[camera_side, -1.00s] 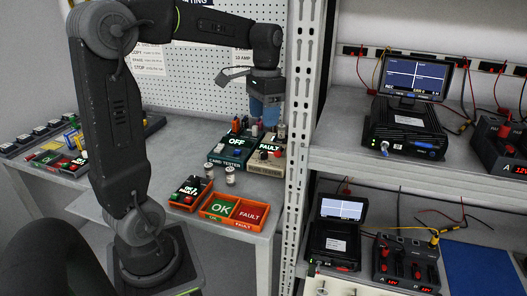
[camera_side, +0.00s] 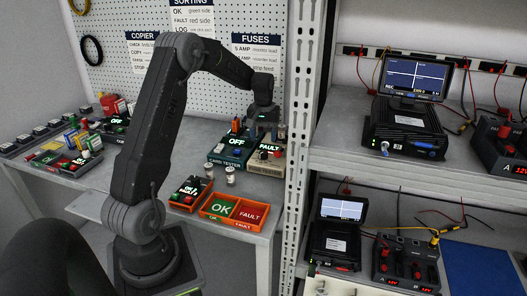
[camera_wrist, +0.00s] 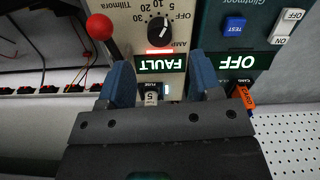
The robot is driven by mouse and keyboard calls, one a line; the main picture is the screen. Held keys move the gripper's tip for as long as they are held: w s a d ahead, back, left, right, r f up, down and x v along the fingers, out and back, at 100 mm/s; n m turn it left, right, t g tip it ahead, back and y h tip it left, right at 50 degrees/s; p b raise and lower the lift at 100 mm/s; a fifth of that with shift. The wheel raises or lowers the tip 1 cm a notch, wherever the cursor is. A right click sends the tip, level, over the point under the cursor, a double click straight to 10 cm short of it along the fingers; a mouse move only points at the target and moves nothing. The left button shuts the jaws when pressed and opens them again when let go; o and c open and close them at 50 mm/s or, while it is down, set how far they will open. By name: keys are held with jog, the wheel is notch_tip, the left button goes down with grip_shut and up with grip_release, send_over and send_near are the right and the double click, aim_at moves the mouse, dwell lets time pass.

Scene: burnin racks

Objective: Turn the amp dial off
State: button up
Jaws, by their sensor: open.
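The amp dial (camera_wrist: 156,32) is a round black knob on the cream tester, with a printed scale of numbers and OFF. I cannot tell exactly which mark its pointer meets. A lit FAULT display (camera_wrist: 160,63) sits beside it, with a red light between. The cream tester (camera_side: 266,168) stands on the bench in the side view, its dial too small to make out. My gripper (camera_wrist: 161,65) is open and empty. Its two blue fingers flank the FAULT display in the wrist view, with the dial beyond their tips. In the side view it hangs above the testers.
The teal card tester (camera_side: 229,150) with an OFF display stands beside the cream one. A red-knobbed lever (camera_wrist: 100,28) sticks up near one finger. A fuse (camera_wrist: 151,98) lies between the fingers. Orange OK and FAULT trays (camera_side: 232,222) and small jars (camera_side: 231,180) stand in front.

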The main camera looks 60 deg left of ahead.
aim_at(263, 152)
notch_tip(263, 152, down, 6)
jog(key=shift+f, duration=0.15)
dwell(0.3)
jog(key=c, duration=0.9)
